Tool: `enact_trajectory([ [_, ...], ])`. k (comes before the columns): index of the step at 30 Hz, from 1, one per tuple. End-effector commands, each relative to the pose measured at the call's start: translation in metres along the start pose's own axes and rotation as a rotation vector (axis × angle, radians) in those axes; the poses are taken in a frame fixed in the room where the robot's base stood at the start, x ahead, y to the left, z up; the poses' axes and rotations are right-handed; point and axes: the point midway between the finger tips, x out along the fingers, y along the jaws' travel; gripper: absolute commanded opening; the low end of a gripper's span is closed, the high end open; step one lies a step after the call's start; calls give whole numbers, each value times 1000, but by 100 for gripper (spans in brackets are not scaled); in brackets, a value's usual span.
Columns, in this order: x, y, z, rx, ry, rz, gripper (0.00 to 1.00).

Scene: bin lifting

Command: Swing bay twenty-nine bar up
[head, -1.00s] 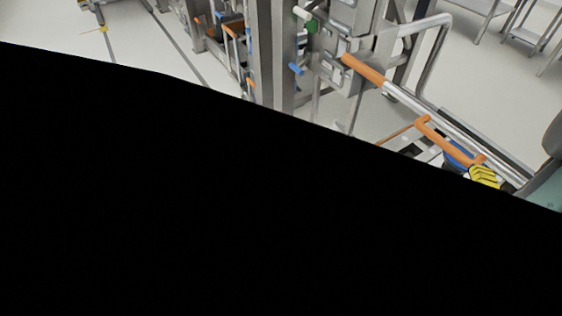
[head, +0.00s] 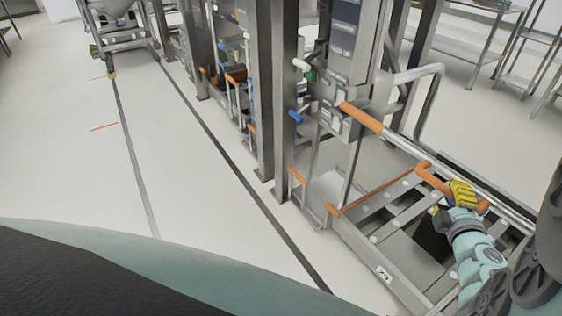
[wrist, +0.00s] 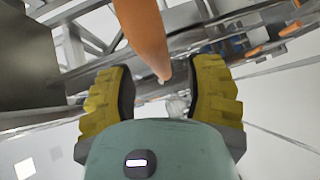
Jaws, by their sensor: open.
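An orange bar (head: 432,179) with bent ends lies along the frame of the low bay at the right of the head view. My gripper (head: 462,194), with yellow fingers, is at the bar's near part and hides some of it. In the wrist view, my gripper (wrist: 160,100) is open. An orange bar (wrist: 143,35) comes down from the top into the space between its two yellow fingers. I cannot tell whether a finger touches it. A small label (head: 383,273) on the bay's frame is too small to read surely.
A long rail with an orange sleeve (head: 361,117) runs just behind the bar. Grey upright posts (head: 283,100) stand left of the bay. A metal table (head: 455,60) stands at the back right. Open pale floor (head: 90,170) lies to the left.

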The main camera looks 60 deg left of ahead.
Motion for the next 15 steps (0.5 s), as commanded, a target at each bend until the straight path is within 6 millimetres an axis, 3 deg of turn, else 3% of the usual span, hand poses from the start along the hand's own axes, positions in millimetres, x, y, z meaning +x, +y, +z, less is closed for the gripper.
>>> enact_trajectory([
  [6,26,0,-2,-1,5,1,52],
  [15,33,0,-3,-1,7,1,52],
])
